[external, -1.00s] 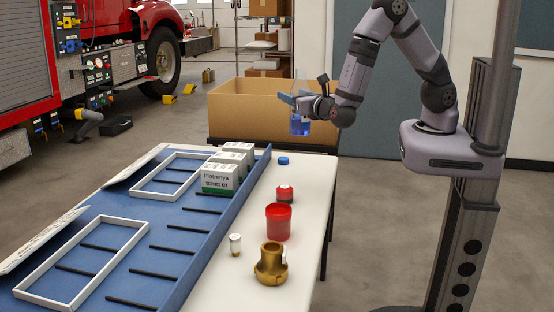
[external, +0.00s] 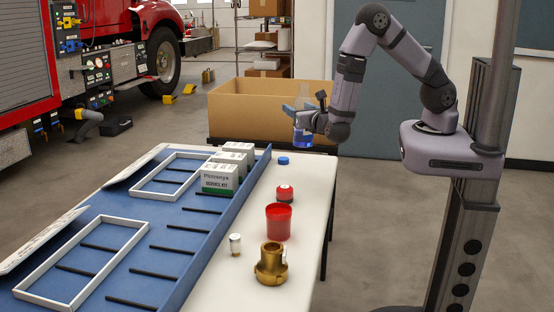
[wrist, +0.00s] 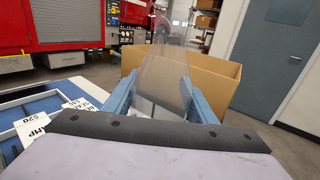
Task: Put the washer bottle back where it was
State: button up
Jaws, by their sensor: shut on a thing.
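The washer bottle (external: 302,135) is clear with blue liquid at its bottom. In the external view it is held by my gripper (external: 300,112) above the far end of the white table, in front of the cardboard box. In the wrist view the clear bottle (wrist: 163,80) stands between the two blue fingers of my gripper (wrist: 160,98), which are shut on it. Its lower part is hidden there by my gripper body. A blue cap (external: 283,160) lies on the table's far end, below and left of the bottle.
On the white table (external: 215,284) stand a red-capped jar (external: 284,193), a red cup (external: 278,222), a small white bottle (external: 235,244) and a brass fitting (external: 271,265). A blue tray (external: 150,235) with white boxes (external: 219,180) is at left. The cardboard box (external: 250,110) is behind.

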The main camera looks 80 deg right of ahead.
jog(key=shift+f, duration=0.1)
notch_tip(320, 180, down, 10)
jog(key=shift+p, duration=0.3)
dwell(0.7)
jog(key=shift+f, duration=0.15)
jog(key=o, duration=1.3)
